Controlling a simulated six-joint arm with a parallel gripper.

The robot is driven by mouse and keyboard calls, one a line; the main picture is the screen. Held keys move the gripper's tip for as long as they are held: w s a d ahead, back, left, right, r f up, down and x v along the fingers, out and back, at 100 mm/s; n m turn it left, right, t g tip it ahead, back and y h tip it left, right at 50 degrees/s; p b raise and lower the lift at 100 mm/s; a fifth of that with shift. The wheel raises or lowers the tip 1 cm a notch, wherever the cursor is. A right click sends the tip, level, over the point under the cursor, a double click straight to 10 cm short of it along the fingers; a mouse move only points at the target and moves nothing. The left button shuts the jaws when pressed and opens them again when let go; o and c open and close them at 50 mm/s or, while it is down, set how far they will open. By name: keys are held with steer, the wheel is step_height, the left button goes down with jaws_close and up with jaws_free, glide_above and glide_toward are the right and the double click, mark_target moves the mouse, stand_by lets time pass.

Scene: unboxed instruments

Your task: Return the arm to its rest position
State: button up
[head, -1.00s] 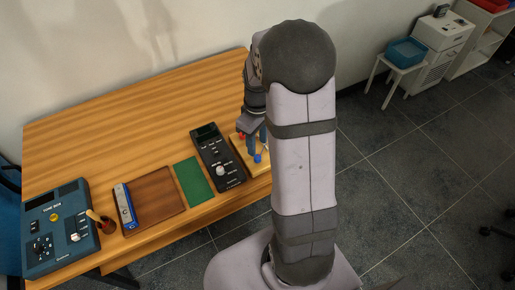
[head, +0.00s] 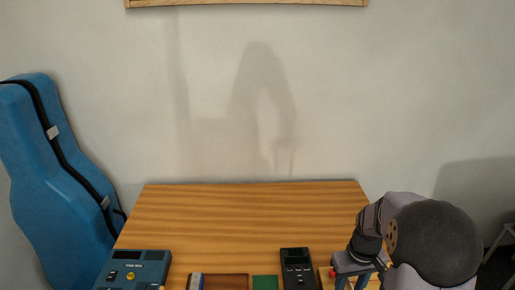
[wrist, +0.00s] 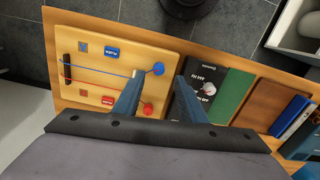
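My gripper (wrist: 160,78) is open, its two blue fingers apart with nothing between them. In the wrist view it hangs above the table at the near edge of a yellow wooden board (wrist: 120,72). The board carries a blue and a red cord with round ends, and small labels. In the head view my gripper (head: 353,272) is at the lower right, over the board, which is mostly cut off or hidden there. My arm is bent down over the table's right end.
A black device (head: 296,262), a green mat (head: 265,283), a brown board (head: 225,282) and a blue tone box (head: 133,270) line the wooden table (head: 230,220). A blue instrument case (head: 60,180) stands at left. The table's back is clear.

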steer(key=s+a+m+g, duration=0.1)
steer(key=s+a+m, duration=0.1)
steer(key=s+a, duration=0.35)
steer(key=s+a+m+g, duration=0.1)
steer(key=s+a, duration=0.1)
steer(key=s, duration=0.7)
steer(key=a+r+n+t, duration=0.1)
steer(key=a, duration=0.1)
steer(key=w+a+r+t, duration=0.1)
steer(key=a+r, duration=0.1)
steer(key=shift+w+r+n, duration=0.1)
steer(key=shift+r+n, duration=0.05)
steer(key=shift+n, duration=0.25)
stand_by(1.8)
